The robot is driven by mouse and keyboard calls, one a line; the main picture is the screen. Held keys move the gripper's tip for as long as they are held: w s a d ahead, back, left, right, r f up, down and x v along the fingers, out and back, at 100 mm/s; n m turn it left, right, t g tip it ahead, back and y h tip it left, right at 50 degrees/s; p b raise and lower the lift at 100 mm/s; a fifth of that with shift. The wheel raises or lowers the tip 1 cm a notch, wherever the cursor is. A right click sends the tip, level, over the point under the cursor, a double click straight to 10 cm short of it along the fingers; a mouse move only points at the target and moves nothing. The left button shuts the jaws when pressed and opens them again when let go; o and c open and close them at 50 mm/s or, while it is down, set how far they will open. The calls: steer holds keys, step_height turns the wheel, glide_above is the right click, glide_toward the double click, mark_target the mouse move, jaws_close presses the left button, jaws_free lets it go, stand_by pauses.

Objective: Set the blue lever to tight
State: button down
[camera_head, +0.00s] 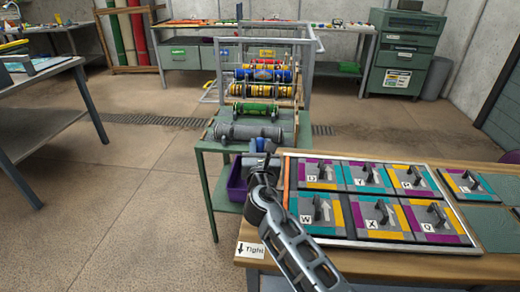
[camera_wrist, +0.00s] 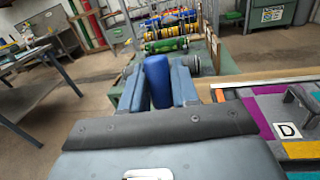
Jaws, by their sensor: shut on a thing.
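The blue lever (camera_wrist: 157,80) is a rounded blue handle standing between my two fingers in the wrist view. My gripper (camera_wrist: 158,88) is shut on it, with one finger on each side. In the head view my gripper (camera_head: 261,152) is at the left end of the wooden bench, and the lever is mostly hidden by it. A white label (camera_head: 250,250) reading "Tight" with a downward arrow is on the bench's front left corner. The lever's base and pivot are hidden.
A tray (camera_head: 345,243) of lettered tiles with dark handles lies on the bench, right of my arm. Behind is a green table (camera_head: 202,166) with a roller frame holding coloured rolls. A purple bin (camera_head: 237,183) sits beneath.

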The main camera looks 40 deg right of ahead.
steer(key=shift+s+a+f+t+h+b, duration=0.15)
steer(key=shift+s+a+t+h+b, duration=0.7)
steer(key=shift+b, duration=2.65)
steer(key=shift+a+r+n+t+b, duration=0.15)
steer(key=shift+r+n+t+b, duration=0.25)
steer(key=shift+b, duration=0.3)
steer(key=c, duration=0.9)
jaws_free()
steer(key=shift+b+v, duration=0.3)
steer(key=shift+v, duration=3.55)
steer(key=shift+c, duration=0.2)
